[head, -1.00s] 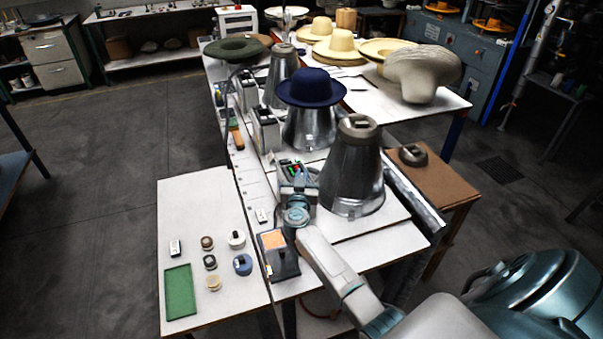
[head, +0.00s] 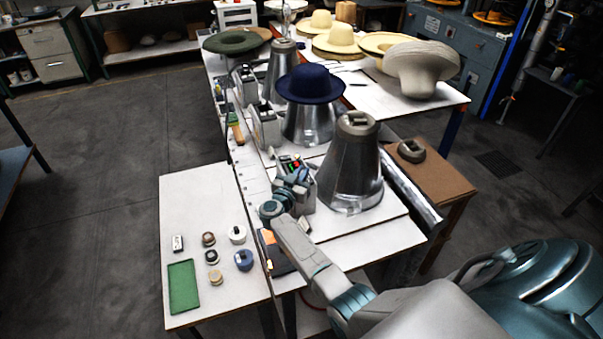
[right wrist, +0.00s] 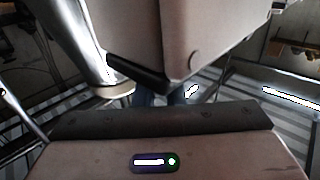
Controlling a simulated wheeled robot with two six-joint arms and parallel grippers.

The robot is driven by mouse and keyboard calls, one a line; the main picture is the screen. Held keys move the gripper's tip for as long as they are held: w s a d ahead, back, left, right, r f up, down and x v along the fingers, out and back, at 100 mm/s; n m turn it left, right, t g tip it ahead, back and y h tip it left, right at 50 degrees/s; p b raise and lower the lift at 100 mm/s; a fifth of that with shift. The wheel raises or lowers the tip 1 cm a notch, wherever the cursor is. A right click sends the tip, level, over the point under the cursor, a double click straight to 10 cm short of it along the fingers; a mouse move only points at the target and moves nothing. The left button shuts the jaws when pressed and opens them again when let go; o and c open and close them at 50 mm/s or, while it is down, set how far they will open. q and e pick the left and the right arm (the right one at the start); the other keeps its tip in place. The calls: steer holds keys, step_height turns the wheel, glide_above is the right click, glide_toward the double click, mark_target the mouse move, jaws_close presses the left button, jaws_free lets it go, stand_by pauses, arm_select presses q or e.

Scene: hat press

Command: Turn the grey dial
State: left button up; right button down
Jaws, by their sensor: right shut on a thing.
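The control box (head: 309,197) with small red and green buttons stands at the foot of the nearest metal cone (head: 352,170). My right gripper (head: 299,180) reaches in from the left side of the box and is shut at its front. The grey dial is hidden by my gripper in the head view. In the right wrist view, the dark-edged jaws fill the middle and cover what is between them; the shiny cone (right wrist: 85,45) shows at upper left. My left gripper is not in view.
A side table (head: 195,200) at left holds a green tray (head: 184,287) and several small round pieces. A dark box with an orange top (head: 268,237) sits close by my right wrist. Further cones, one under a navy hat (head: 310,84), stand behind.

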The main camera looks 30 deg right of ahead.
steer(key=c, duration=1.5)
jaws_free()
steer(key=b+v, duration=0.3)
steer(key=v, duration=0.7)
steer(key=shift+s+a, duration=0.25)
steer(key=shift+a, duration=0.05)
